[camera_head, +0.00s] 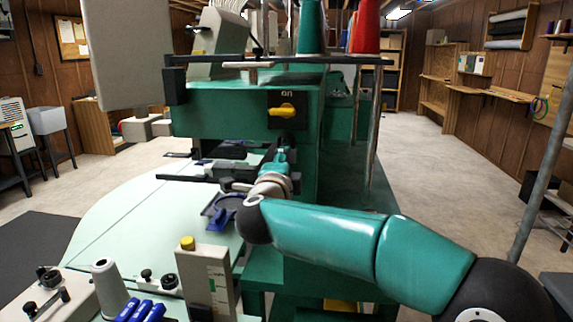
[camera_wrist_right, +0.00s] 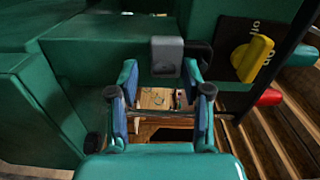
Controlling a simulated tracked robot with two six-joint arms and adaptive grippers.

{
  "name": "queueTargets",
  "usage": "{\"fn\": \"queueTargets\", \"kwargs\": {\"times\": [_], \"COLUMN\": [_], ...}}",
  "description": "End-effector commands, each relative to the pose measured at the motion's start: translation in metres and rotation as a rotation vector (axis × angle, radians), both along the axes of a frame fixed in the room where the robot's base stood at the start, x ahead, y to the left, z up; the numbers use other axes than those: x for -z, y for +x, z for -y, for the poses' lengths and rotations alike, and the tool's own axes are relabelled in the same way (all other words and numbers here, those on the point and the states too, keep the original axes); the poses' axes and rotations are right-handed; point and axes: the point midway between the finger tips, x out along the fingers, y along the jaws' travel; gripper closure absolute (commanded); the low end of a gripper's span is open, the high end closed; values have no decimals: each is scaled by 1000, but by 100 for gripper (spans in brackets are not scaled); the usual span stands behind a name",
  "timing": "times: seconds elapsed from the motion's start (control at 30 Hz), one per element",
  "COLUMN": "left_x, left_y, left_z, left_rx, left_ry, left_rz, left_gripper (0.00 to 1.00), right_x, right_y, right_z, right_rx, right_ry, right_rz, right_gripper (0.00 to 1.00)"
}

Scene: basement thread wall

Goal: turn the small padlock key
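A small grey block with a dark loop beside it, which looks like the padlock (camera_wrist_right: 167,56), hangs at the green machine's face in the right wrist view. I cannot make out a key on it. My right gripper (camera_wrist_right: 160,82) is open, its two blue-padded fingers spread apart with nothing between them. The grey block lies just beyond the fingertips. In the head view my right gripper (camera_head: 282,150) reaches in front of the machine, below the switch panel, and the padlock cannot be made out there. My left gripper is not in view.
A yellow rotary switch (camera_head: 284,110) on a black plate sits above my right gripper; it also shows in the right wrist view (camera_wrist_right: 252,58). Thread cones stand on top.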

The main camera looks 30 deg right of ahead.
Motion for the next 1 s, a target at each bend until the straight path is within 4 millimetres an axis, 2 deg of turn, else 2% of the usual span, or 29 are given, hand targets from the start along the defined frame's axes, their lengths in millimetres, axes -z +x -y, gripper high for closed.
{"fn": "queueTargets", "kwargs": {"times": [0.37,0.8,1.0], "left_x": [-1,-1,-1], "left_y": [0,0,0], "left_z": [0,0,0], "left_rx": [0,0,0], "left_ry": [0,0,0], "left_rz": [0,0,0], "left_gripper": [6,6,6], "right_x": [-3,-2,-1], "right_y": [-3,-49,-62], "right_z": [-3,-38,-47], "right_rx": [-1,-4,-1], "right_ry": [-1,-1,-1], "right_rz": [5,3,3], "right_gripper": [50,50,50]}}
